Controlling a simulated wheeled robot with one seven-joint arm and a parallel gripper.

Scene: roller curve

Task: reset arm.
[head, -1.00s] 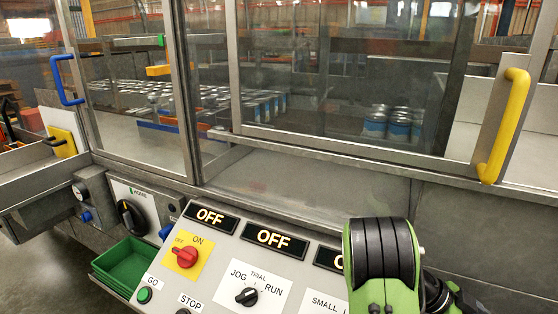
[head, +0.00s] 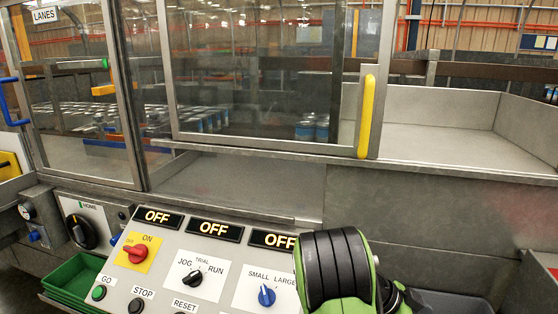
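My arm (head: 338,270), green with black bands, shows at the bottom right of the head view, in front of the right end of the control panel. My gripper itself is not visible. The control panel (head: 222,262) has three displays reading OFF, a red switch (head: 137,252) on a yellow plate, a black JOG/TRIAL/RUN knob (head: 192,278) and a blue SMALL/LARGE knob (head: 267,295). A green GO button (head: 99,292) and a STOP button (head: 136,305) sit along its lower left.
A glazed guard door with a yellow handle (head: 367,115) stands behind the panel, with several cans (head: 312,128) behind the glass. An empty metal tray (head: 440,140) is at the right. A green bin (head: 74,277) is at the lower left. A HOME knob (head: 80,231) is left of the panel.

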